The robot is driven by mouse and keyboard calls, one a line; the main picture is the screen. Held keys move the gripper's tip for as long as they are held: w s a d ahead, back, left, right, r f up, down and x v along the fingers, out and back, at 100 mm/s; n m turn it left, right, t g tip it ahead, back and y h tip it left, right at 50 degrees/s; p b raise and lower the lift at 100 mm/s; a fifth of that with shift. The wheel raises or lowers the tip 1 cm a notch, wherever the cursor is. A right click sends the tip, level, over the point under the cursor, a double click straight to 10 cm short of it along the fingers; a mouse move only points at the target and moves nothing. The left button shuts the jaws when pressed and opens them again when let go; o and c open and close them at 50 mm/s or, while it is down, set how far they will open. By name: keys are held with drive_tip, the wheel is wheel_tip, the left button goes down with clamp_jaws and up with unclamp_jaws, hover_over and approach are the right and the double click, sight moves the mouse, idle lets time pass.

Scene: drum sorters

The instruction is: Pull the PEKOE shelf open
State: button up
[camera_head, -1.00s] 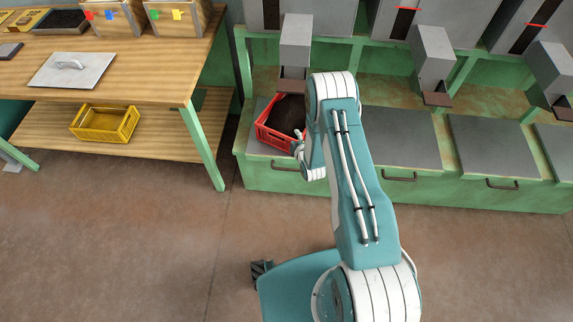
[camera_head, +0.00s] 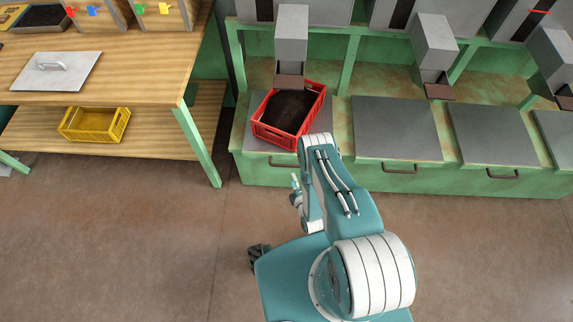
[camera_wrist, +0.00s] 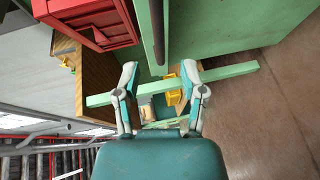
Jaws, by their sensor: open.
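Grey-topped shelves with dark bar handles line the green bench; no PEKOE lettering is readable, so I cannot tell which is that shelf. The left shelf (camera_head: 262,139) carries a red crate (camera_head: 262,130) of dark leaves, under a grey chute. The middle shelf (camera_head: 395,130) and right shelf (camera_head: 492,135) have bare tops. My gripper (camera_head: 297,189) is in front of the left shelf, low and apart from it.
A wooden table (camera_head: 140,75) with a green leg (camera_head: 199,145) stands to the left. It bears a grey lidded plate (camera_head: 55,75), and a yellow crate (camera_head: 92,124) sits on its lower board. The brown floor before the bench is clear.

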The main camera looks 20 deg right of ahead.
sight(287, 166)
drive_tip(key=w, duration=0.2)
drive_tip(key=w+f, duration=0.1)
drive_tip(key=w, duration=0.5)
drive_tip(key=shift+a+f, duration=0.25)
drive_tip(key=shift+a, duration=0.15)
clamp_jaws()
